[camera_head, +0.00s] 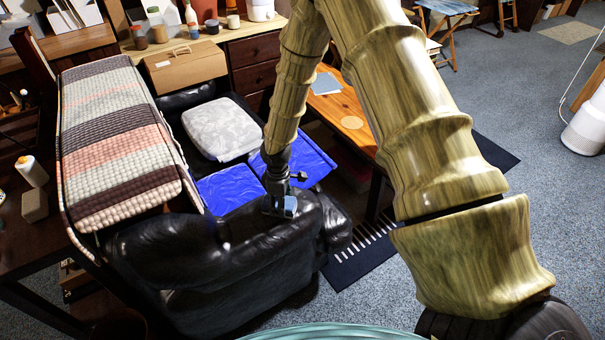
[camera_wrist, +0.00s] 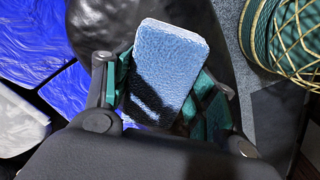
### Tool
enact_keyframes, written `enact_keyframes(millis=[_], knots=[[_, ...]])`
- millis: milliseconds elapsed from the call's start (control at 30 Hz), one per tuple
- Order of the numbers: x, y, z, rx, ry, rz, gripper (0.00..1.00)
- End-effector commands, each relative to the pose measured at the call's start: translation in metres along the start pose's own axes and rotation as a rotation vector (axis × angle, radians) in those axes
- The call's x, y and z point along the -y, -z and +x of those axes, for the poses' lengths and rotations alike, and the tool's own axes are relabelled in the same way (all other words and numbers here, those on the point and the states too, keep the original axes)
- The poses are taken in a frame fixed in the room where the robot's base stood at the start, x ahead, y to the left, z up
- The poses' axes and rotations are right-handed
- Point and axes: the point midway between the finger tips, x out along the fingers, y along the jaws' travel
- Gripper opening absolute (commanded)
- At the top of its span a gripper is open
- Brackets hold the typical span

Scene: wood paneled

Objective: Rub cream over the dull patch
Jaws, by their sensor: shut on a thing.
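My gripper (camera_head: 279,198) is over the near arm of the black leather sofa (camera_head: 215,262). It is shut on a light blue pad (camera_head: 290,206). In the wrist view the pad (camera_wrist: 172,62) sits between the two green-lined fingers, with dark shadow across its lower part. The sofa arm (camera_wrist: 220,40) is just beyond the pad. The pad appears at or very near the leather; I cannot tell whether it touches. No dull patch stands out clearly on the glossy leather, and any cream on the pad's far face is hidden.
Blue sheets (camera_head: 229,189) and a grey cushion (camera_head: 220,129) lie on the seat. A striped blanket (camera_head: 118,140) covers the sofa back. A wooden table (camera_head: 345,112) stands behind my arm. A cardboard box (camera_head: 186,68) is at the far end. Carpet (camera_head: 450,270) is open at right.

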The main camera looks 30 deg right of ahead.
Motion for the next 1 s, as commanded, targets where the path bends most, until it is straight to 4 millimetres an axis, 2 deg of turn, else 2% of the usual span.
enact_keyframes(millis=[833, 933, 1000], knots=[[-0.048, -0.046, 0.0, 0.001, 0.001, -0.012, 0.38], [-0.051, -0.047, -0.009, 0.0, 0.0, -0.017, 0.38], [-0.051, -0.046, -0.025, -0.002, -0.002, -0.017, 0.38]])
